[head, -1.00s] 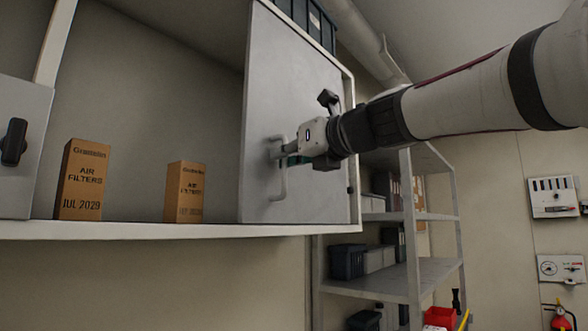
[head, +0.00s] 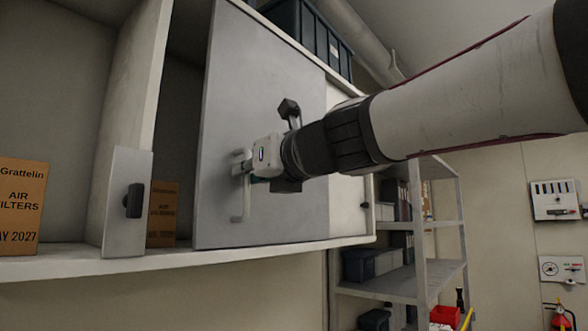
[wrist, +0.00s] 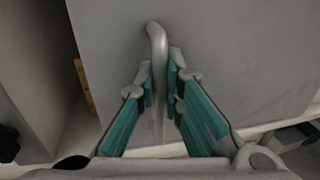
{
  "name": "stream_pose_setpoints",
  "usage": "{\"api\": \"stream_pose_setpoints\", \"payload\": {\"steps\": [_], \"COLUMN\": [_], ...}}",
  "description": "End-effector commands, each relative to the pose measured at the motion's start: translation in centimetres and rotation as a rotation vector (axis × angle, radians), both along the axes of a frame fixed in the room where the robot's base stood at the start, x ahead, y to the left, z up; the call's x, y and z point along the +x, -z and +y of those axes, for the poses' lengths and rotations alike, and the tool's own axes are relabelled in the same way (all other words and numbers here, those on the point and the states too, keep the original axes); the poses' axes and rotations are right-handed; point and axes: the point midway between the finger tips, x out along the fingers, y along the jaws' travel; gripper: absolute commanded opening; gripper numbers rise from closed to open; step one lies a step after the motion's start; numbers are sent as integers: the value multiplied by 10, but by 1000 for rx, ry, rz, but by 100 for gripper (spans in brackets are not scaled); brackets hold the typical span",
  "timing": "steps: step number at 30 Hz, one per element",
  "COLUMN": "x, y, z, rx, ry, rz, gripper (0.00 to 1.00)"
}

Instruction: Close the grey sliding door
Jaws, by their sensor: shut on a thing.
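The grey sliding door (head: 285,75) stands in the right part of the wall cabinet. An open gap lies between its left edge and the cabinet's upright. Its bar handle (head: 241,210) is near that left edge. My gripper (head: 240,167) is shut on the handle. In the wrist view, the teal finger pads of my gripper (wrist: 160,90) flank the handle (wrist: 157,38), with the door face (wrist: 235,50) behind. A brown air filter box (head: 162,215) shows partly in the gap.
A small grey panel with a black knob (head: 134,200) stands left of the gap. Another air filter box (head: 20,208) is on the shelf at far left. A dark crate (head: 310,40) sits on top of the cabinet. Open shelving (head: 415,275) stands to the right.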

Motion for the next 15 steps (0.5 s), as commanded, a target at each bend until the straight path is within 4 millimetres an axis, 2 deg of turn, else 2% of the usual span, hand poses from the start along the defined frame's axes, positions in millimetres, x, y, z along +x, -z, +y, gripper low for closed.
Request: {"api": "stream_pose_setpoints", "payload": {"steps": [1,6,15], "x": [-13,-40,-62], "y": [-3,-3,-1], "z": [8,29,48], "rx": [0,0,1], "ry": [-3,-4,0], "rz": [0,-1,-2], "gripper": [0,0,0]}}
